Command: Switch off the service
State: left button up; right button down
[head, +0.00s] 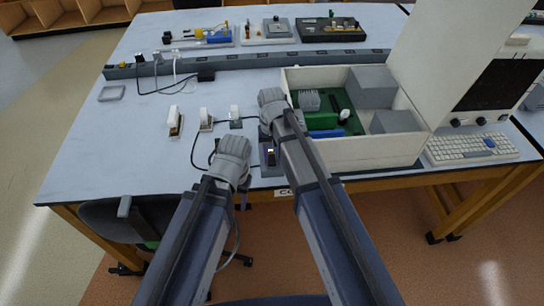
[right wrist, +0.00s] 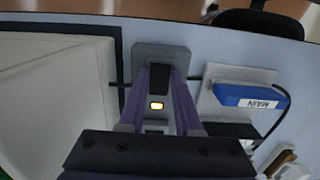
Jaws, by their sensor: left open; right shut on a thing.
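Several white-levered switches (head: 206,117) stand to the left. A large open case (head: 365,155) with a green circuit board is to the right, next to a keyboard (head: 470,148). Cables cross the table, and a socket strip (head: 260,61) runs behind. The left tabletop is mostly clear.

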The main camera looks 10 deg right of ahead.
aim_at(271, 155)
jog(key=shift+w+f+g, duration=0.1)
jog(key=shift+w+g, duration=0.3)
jog(key=shift+g, duration=0.4)
jog(key=shift+s+g, duration=0.15)
jog(key=shift+g, duration=0.15)
jog(key=c, duration=0.6)
grip_release()
jog(key=shift+r, duration=0.2)
jog(key=p+v, duration=0.7)
jog(key=shift+r, duration=0.3)
